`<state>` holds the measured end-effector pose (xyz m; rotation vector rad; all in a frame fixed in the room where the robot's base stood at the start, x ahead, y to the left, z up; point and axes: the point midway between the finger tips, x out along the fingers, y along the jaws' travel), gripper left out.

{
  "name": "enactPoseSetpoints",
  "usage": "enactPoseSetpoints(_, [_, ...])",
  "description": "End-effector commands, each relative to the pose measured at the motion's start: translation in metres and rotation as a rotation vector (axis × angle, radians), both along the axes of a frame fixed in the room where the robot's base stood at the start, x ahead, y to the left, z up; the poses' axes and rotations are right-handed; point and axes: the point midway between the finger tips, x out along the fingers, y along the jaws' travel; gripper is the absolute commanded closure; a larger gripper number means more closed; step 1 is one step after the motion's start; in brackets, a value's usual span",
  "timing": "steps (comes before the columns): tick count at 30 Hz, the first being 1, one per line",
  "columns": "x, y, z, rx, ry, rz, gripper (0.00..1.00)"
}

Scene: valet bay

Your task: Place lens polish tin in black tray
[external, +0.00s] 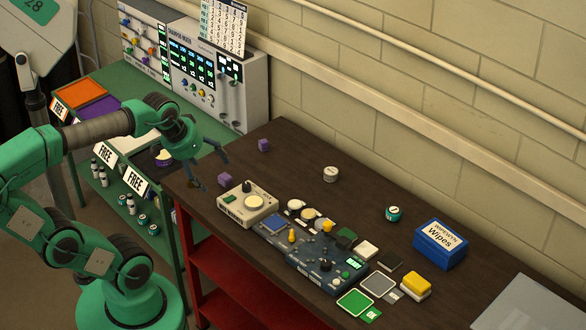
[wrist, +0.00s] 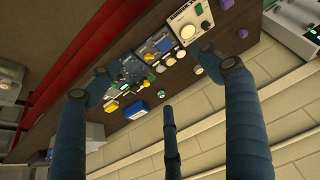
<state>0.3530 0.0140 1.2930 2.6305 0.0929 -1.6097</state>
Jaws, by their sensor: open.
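Two small round tins stand on the dark table: a white-grey one (external: 331,174) near the middle and a teal one with a pale lid (external: 393,214) further right. Their labels are too small to read, so I cannot tell which is the lens polish tin. I cannot make out a black tray for certain; a small flat black piece (external: 390,266) lies near the blue wipes box. My gripper (external: 214,171) is open and empty above the table's left end, well apart from both tins. In the wrist view its fingers (wrist: 155,72) are spread wide.
Purple cubes (external: 264,145) lie near my gripper. A cream device (external: 247,204) and a blue panel with knobs (external: 318,268) fill the front. The wipes box (external: 440,244) and a yellow sponge-like block (external: 416,284) stand right. The table's back strip is mostly clear before the wall.

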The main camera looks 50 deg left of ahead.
Motion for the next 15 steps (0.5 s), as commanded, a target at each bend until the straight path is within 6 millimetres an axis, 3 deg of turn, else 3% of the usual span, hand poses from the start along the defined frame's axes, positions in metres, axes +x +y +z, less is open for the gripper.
enactPoseSetpoints(6, [-0.023, -0.013, -0.009, 0.015, -0.018, -0.072, 0.21])
enactPoseSetpoints(15, [-0.026, -0.014, -0.011, 0.017, -0.019, -0.081, 0.21])
